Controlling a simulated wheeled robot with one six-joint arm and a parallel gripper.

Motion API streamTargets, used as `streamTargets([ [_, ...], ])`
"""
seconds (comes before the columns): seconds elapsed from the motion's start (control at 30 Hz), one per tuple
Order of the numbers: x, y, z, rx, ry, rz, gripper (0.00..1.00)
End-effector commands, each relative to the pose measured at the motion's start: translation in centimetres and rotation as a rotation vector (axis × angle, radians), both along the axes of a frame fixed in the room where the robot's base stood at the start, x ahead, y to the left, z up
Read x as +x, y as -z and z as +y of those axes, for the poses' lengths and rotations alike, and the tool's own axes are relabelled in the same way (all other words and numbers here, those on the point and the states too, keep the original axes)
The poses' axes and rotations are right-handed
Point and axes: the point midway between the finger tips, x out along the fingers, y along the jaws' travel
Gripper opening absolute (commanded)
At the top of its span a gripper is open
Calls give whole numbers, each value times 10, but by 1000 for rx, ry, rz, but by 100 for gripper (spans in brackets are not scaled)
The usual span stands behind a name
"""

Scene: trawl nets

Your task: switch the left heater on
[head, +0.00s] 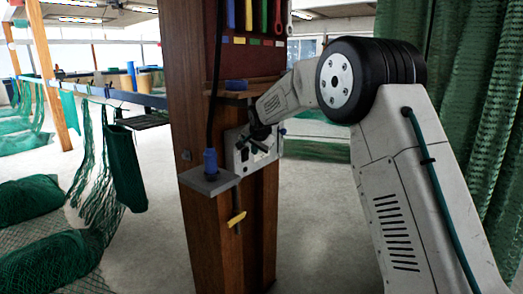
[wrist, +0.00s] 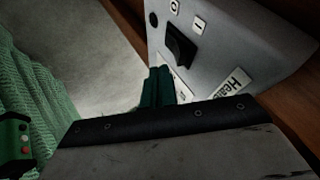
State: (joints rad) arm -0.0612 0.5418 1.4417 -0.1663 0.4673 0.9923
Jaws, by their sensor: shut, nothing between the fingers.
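A pale metal switch panel (head: 240,158) is fixed to the wooden post in the head view, partly hidden by my gripper (head: 259,140). In the wrist view the panel (wrist: 225,50) carries a black rocker switch (wrist: 181,47) with a circle mark and a bar mark beside it. A white label (wrist: 232,87) starting "Heat" is partly cut off by my gripper housing. My gripper's dark green fingers (wrist: 158,88) are shut and empty, just below the rocker in the picture; I cannot tell whether they touch the panel. The rocker's setting is unclear.
The wooden post (head: 200,235) has a small grey shelf (head: 209,181) with a blue plug-like item (head: 210,160) and a yellow tag (head: 237,219) below. Tools hang above. Green nets (head: 124,165) hang at left and a green curtain at right.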

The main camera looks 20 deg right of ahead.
Motion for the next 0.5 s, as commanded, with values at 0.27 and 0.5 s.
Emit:
streamTargets([
  [0.27,8,-1,7,0,0,2,0],
  [0.5,9,-2,7,0,0,1,0],
])
